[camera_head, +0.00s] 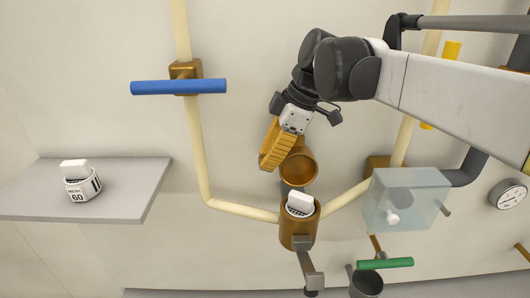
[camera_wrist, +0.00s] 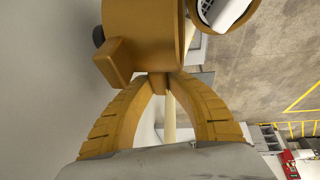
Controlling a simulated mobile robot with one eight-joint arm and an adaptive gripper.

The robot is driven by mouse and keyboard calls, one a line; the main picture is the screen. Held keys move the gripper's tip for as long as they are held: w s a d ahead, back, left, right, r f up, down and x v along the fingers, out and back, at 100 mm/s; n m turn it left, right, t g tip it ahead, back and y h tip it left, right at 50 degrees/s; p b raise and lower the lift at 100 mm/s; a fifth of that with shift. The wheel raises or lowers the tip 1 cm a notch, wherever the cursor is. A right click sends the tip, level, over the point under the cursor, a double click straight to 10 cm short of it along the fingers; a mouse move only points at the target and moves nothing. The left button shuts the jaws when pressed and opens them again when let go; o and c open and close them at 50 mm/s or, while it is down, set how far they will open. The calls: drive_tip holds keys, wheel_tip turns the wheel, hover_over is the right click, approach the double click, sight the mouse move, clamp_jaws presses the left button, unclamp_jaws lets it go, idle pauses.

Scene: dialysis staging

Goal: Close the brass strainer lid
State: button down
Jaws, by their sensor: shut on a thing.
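The brass strainer lid (camera_head: 298,168) stands open, tilted up above the brass strainer body (camera_head: 298,232), its hollow round inside facing out. A white-topped cartridge (camera_head: 300,204) sits in the mouth of the body; part of it shows at the top right of the wrist view (camera_wrist: 226,10). My gripper (camera_head: 277,163) reaches down from the upper right to the lid's left side. In the wrist view its two ridged orange fingers (camera_wrist: 160,84) meet at the edge of the brass lid (camera_wrist: 145,35), shut on a small part of it. The fingers partly hide that contact.
Cream pipes run to both sides of the strainer. A blue-handled valve (camera_head: 178,87) is at upper left, a clear box (camera_head: 405,200) and green handle (camera_head: 385,263) at right. A grey shelf (camera_head: 120,195) holds a white cartridge labelled 60 (camera_head: 80,182).

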drive_tip(key=s+n+t+b, duration=0.3)
drive_tip(key=s+t+b, duration=0.2)
drive_tip(key=s+t, duration=0.3)
drive_tip(key=shift+a+f+t+y+b, duration=0.15)
drive_tip(key=shift+f+t+y+b, duration=0.2)
drive_tip(key=shift+t, duration=1.85)
drive_tip(key=shift+s+r, duration=0.1)
drive_tip(key=c, duration=1.2)
unclamp_jaws()
wheel_tip(320, 180, up, 10)
drive_tip(key=shift+f, duration=0.1)
